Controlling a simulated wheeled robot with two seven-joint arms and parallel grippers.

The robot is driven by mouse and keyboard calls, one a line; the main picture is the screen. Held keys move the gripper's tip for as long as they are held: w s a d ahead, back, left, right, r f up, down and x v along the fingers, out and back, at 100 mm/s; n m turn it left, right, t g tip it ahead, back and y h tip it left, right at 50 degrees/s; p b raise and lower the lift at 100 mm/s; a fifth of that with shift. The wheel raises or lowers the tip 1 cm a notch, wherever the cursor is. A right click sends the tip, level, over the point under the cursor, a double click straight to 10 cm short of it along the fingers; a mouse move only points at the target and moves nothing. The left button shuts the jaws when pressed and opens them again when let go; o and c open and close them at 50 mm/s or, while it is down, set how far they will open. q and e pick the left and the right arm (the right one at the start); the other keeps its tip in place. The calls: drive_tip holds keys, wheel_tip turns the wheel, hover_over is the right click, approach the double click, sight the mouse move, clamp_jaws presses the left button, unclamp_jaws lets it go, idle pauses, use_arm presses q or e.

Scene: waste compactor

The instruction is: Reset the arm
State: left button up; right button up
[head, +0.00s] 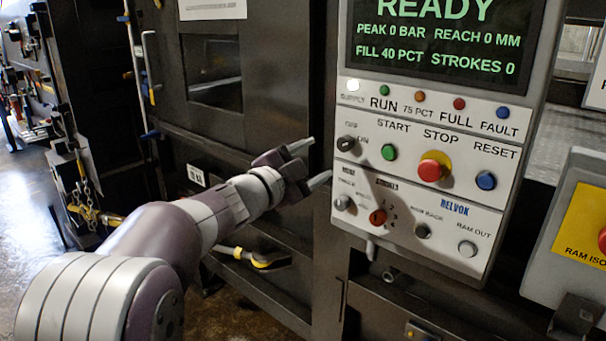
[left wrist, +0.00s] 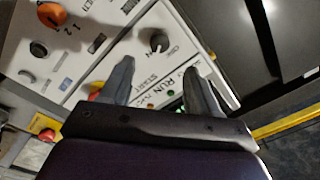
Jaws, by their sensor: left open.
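My left arm (head: 210,215) reaches in from the lower left of the head view. My left gripper (head: 321,160) is open and empty, its two fingers apart, at the left edge of the grey control panel (head: 350,238). In the left wrist view the open fingers (left wrist: 160,65) point toward the panel, with the black OFF/ON knob (left wrist: 159,41) showing between their tips. I see no contact with the panel, though the exact gap is hard to tell. In the head view that knob (head: 346,143) is just right of the fingers. My right gripper is not in view.
The panel carries a green START button (head: 389,152), red STOP button (head: 430,170), blue RESET button (head: 486,180) and orange-red selector (head: 378,217). Its screen (head: 440,40) reads READY. A yellow-labelled box (head: 580,225) stands at right. A dark machine door (head: 215,75) is behind the gripper.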

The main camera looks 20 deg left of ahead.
use_arm(q)
drive_tip(key=v, duration=0.3)
idle(0.4)
